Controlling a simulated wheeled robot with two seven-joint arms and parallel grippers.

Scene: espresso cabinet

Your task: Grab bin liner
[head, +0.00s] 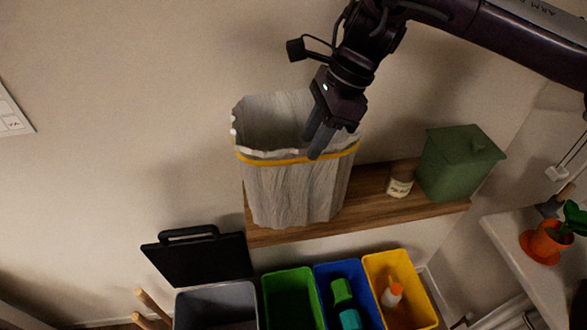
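The bin liner (292,190) is a pale grey, wrinkled, open-topped bag shape with a yellow-orange band below its rim. It stands upright on a wooden shelf (365,213) against the wall. My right gripper (314,143) comes down from above, with its fingers at the near rim of the liner, right of its middle. The fingers lie close together and overlap the rim and band in the picture. I cannot tell whether they pinch the liner or only hover by it. My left gripper is out of view.
A small labelled jar (400,180) and a green lidded box (459,163) stand right of the liner. Below are grey (215,300), green (290,285), blue (338,267) and yellow (385,258) bins. A black lid (197,258) is at left. A potted plant (550,240) is at right.

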